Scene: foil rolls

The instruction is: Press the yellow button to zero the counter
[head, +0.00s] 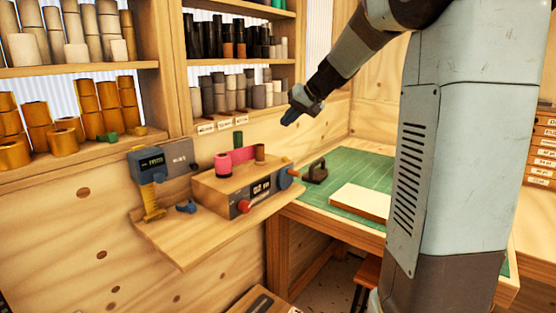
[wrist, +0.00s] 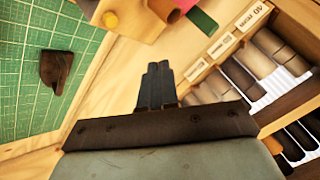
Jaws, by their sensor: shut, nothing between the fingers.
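My gripper (head: 290,117) is shut and empty, in the air above and right of the wooden winder box (head: 215,190). The wrist view shows its dark fingers (wrist: 158,85) together. A small counter display (head: 261,187) is on the box's front, with a red knob (head: 244,206) and a blue disc (head: 285,179) on either side. A round yellow spot (wrist: 110,19) shows at the top of the wrist view. It may be the yellow button, but I cannot tell for sure. I cannot make out a yellow button in the head view.
A dark-handled tool (head: 315,171) and a pale board (head: 360,201) lie on the green mat (head: 352,163). Shelves of rolls line the wall behind.

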